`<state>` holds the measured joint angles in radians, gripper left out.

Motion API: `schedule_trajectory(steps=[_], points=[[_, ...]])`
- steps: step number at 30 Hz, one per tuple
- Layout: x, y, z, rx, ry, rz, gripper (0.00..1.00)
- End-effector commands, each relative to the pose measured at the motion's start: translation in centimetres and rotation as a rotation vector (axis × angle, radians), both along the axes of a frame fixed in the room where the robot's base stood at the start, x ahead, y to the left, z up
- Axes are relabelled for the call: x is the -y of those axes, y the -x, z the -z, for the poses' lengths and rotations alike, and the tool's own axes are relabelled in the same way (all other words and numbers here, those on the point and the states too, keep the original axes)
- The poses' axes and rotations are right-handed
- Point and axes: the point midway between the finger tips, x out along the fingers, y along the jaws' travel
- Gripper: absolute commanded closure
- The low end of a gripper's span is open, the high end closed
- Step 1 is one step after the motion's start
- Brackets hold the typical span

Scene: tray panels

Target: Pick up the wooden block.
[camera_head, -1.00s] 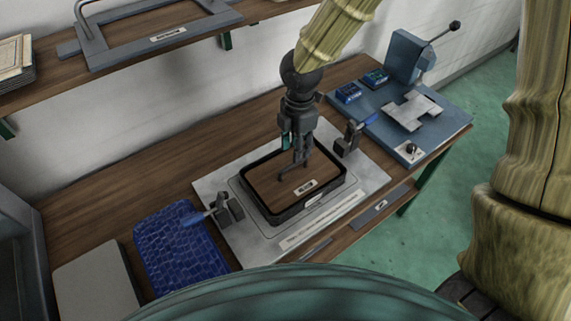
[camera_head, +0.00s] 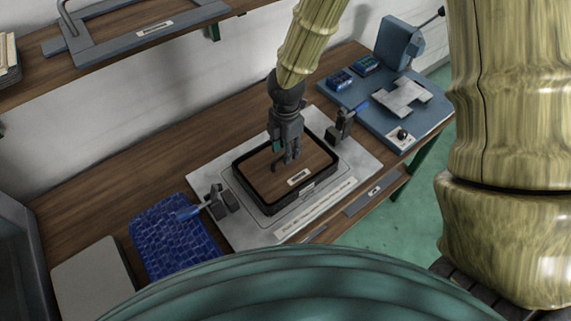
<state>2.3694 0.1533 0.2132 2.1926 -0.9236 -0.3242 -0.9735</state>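A black rectangular tray (camera_head: 266,208) sits on a pale metal plate (camera_head: 262,235) on the workbench. A flat brown wood-grained surface (camera_head: 262,183) with a small white label (camera_head: 299,177) fills the tray. I cannot make out a separate wooden block; this surface is the only wooden piece near my gripper apart from the bench and shelf. My gripper (camera_head: 283,164) points down over the far middle part of that surface. Its dark fingers look apart, with nothing visible between them. Whether the fingertips touch the wood cannot be told.
Clamps with blue handles stand left (camera_head: 222,202) and right (camera_head: 341,126) of the tray. A blue textured mat (camera_head: 170,240) and grey box (camera_head: 95,282) lie left. A blue fixture (camera_head: 378,115) stands right. A shelf (camera_head: 110,52) holding a grey frame is above.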

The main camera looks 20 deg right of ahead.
Motion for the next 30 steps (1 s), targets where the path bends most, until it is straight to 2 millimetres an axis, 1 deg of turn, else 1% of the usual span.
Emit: schedule_trajectory(steps=[4, 9, 18, 20, 24, 25, 30], points=[[0.0, 0.0, 1.6, -0.002, 0.003, -0.001, 0.64], [0.0, 0.0, 2.8, -0.001, 0.001, 0.001, 0.64], [0.0, -0.1, 3.1, 0.000, 0.000, 0.001, 0.64], [0.0, -0.1, 3.1, 0.000, 0.000, 0.001, 0.73], [0.0, -0.1, 3.1, 0.000, 0.000, 0.001, 0.98], [0.0, -0.1, 3.1, 0.000, 0.000, 0.001, 1.00], [0.0, 0.0, 3.1, 0.000, 0.000, 0.001, 1.00]])
